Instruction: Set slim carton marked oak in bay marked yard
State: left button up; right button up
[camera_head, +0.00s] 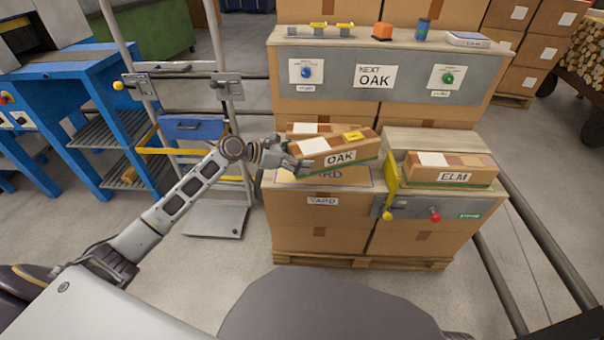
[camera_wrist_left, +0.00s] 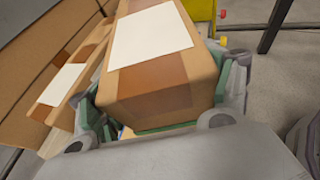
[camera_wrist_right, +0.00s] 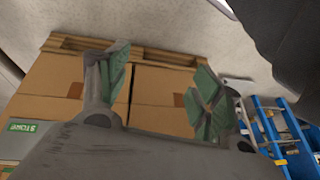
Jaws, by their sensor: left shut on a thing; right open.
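The slim carton marked OAK (camera_head: 340,158) is in the jaws of my left gripper (camera_head: 280,157), which holds it by its left end. It is slightly tilted, over the bay marked YARD (camera_head: 345,180), and partly hides that lettering. I cannot tell whether its underside touches the surface. In the left wrist view the carton (camera_wrist_left: 160,85) sits between the fingers (camera_wrist_left: 160,115). A second carton (camera_head: 300,128) lies right behind it, its marking hidden. The carton marked ELM (camera_head: 452,177) lies in the bay to the right. My right gripper (camera_wrist_right: 158,92) is open and empty, facing stacked boxes.
A yellow lever (camera_head: 391,175) stands between the two bays. Behind, a grey panel (camera_head: 412,82) carries a NEXT OAK sign (camera_head: 375,77), a blue button (camera_head: 306,72) and a green button (camera_head: 448,78). A blue-and-grey rack (camera_head: 195,128) stands left of the bays.

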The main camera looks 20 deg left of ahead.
pick_arm(q)
jog(key=shift+f+b, duration=0.35)
jog(key=shift+f, duration=0.6)
pick_arm(e)
jog(key=shift+w+a+f, duration=0.1)
jog(key=shift+a+f, duration=0.05)
jog(key=shift+f, duration=0.4)
jog(key=shift+w+a+f, duration=0.1)
jog(key=shift+a+f, duration=0.05)
jog(key=shift+f, duration=0.4)
pick_arm(q)
jog(key=shift+f+b, duration=0.3)
jog(key=shift+f, duration=0.2)
jog(key=shift+f+b, duration=0.4)
jog(key=shift+f, duration=1)
pick_arm(e)
jog(key=shift+m+t+y, duration=0.3)
jog(key=shift+t+y, duration=0.1)
jog(key=shift+t, duration=0.1)
jog(key=f, duration=0.2)
jog(key=a+f, duration=0.1)
jog(key=f, duration=0.1)
jog(key=shift+r, duration=0.15)
